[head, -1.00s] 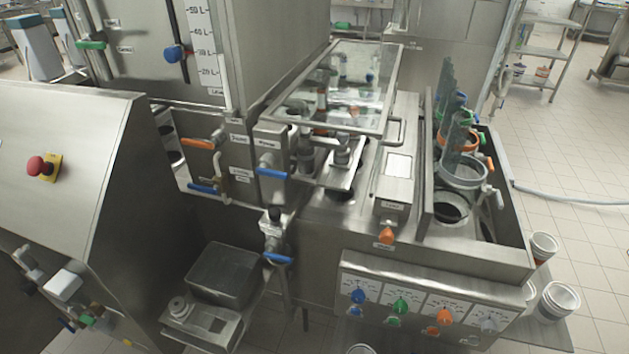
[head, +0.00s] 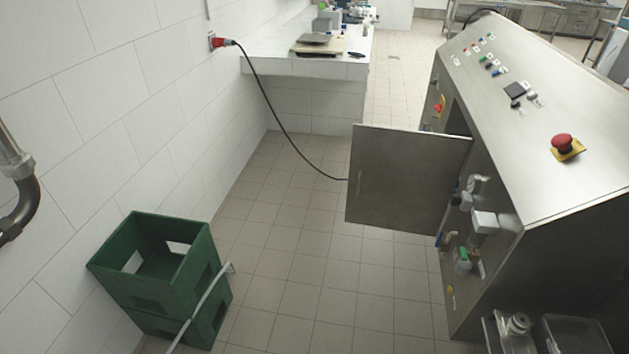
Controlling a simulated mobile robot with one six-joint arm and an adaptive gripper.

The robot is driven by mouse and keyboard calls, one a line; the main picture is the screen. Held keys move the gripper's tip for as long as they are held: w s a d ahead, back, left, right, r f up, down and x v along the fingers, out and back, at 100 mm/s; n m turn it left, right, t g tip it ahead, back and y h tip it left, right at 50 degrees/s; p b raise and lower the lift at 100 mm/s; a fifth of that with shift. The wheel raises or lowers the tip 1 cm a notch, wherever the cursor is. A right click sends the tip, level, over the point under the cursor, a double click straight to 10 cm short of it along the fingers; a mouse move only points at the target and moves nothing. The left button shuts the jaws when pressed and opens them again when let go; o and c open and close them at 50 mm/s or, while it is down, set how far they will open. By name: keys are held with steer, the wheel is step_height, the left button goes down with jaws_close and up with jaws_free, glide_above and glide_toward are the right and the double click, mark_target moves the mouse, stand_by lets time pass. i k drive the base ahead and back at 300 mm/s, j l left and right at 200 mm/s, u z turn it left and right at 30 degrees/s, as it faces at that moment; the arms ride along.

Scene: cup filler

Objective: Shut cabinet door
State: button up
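The cabinet door (head: 408,180) is a flat grey metal panel. It stands wide open, swung out to the left of the steel control cabinet (head: 570,130), hinged near the cabinet's far end. The cabinet's open side shows white boxes (head: 485,222) and small coloured parts inside. My gripper is not in the head view, so its state and its place relative to the door are hidden.
Green stacked crates (head: 160,270) stand at the lower left with a grey hose (head: 205,300) beside them. A black cable (head: 285,130) runs from the red wall plug (head: 219,42) towards the door. Tiled floor (head: 300,270) between crates and cabinet is mostly clear.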

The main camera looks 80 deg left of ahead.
mark_target(400, 180)
steer(key=u, duration=2)
steer(key=i+j, duration=1.05)
steer(key=j, duration=0.15)
steer(key=i+j, duration=1.1)
steer(key=j, duration=0.15)
